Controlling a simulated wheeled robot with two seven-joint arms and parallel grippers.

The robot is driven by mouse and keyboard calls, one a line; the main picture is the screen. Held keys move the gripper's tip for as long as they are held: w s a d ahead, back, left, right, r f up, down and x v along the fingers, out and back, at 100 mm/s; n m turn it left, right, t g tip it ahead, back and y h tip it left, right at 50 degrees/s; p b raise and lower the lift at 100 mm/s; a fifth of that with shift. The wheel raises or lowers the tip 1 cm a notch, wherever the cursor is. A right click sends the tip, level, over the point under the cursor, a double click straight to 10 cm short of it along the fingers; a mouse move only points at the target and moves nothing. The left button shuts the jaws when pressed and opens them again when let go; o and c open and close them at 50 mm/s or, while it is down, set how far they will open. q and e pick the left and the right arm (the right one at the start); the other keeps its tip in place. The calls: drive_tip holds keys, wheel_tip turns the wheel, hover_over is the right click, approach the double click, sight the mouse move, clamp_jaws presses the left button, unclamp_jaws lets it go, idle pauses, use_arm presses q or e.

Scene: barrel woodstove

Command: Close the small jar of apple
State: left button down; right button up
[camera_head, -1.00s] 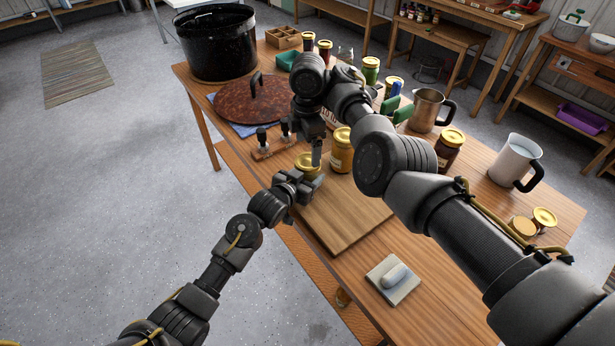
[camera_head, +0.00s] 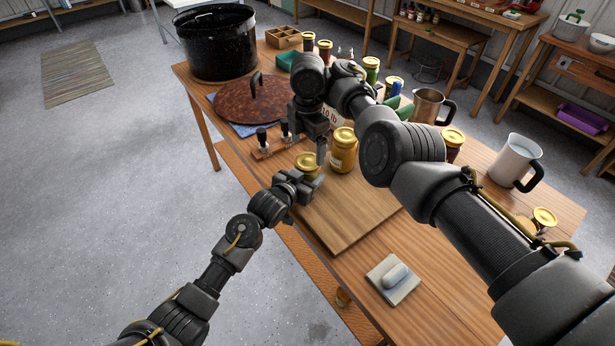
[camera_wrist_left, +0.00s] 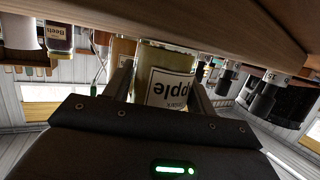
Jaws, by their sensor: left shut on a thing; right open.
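The small jar of apple stands at the far left corner of the wooden board; its gold lid (camera_head: 307,161) shows on top in the head view. In the left wrist view its "Apple" label (camera_wrist_left: 169,88) appears upside down between my fingers. My left gripper (camera_head: 309,182) is shut on the jar's body from the near side. My right gripper (camera_head: 321,152) points down just right of the gold lid, open and holding nothing that I can see. How tightly the lid sits on the jar cannot be told.
A larger gold-lidded jar (camera_head: 343,153) stands close to the right of my right gripper. The wooden board (camera_head: 345,215) is otherwise clear. A small rack (camera_head: 272,148) and a rusty pot lid (camera_head: 250,100) lie to the left. Jars and jugs crowd the back, partly behind my right arm.

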sight(308, 161)
drive_tip(key=shift+f, duration=2.3)
drive_tip(key=shift+c, duration=0.5)
drive_tip(key=c, duration=0.9)
drive_tip(key=m, duration=0.3)
drive_tip(key=o, duration=1.1)
drive_tip(key=shift+c, duration=0.2)
